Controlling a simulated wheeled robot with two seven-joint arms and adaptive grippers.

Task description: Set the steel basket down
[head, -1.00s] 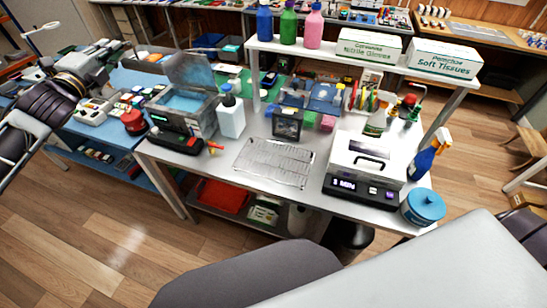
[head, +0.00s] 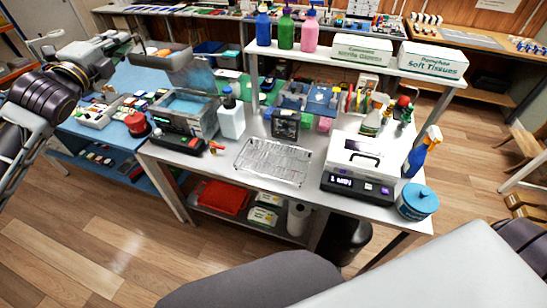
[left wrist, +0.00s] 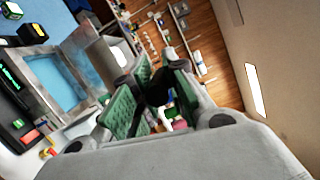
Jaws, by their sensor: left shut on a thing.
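The steel basket (head: 165,57) is a small grey open box held in the air at the upper left of the head view, behind and above the cleaner tank. My left gripper (head: 130,41) is shut on its left end. In the left wrist view the green-padded fingers (left wrist: 150,95) close around something dark; I cannot clearly tell the basket there. A wire rack (head: 272,162) lies bare on the grey table (head: 225,160). My right gripper is out of view.
The cleaner tank (head: 213,118) holds blue liquid, its clear lid (head: 200,74) raised. A white bottle (head: 232,122), black framed block (head: 285,126) and white machine (head: 362,163) stand around the rack. A shelf (head: 330,62) spans the table's back.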

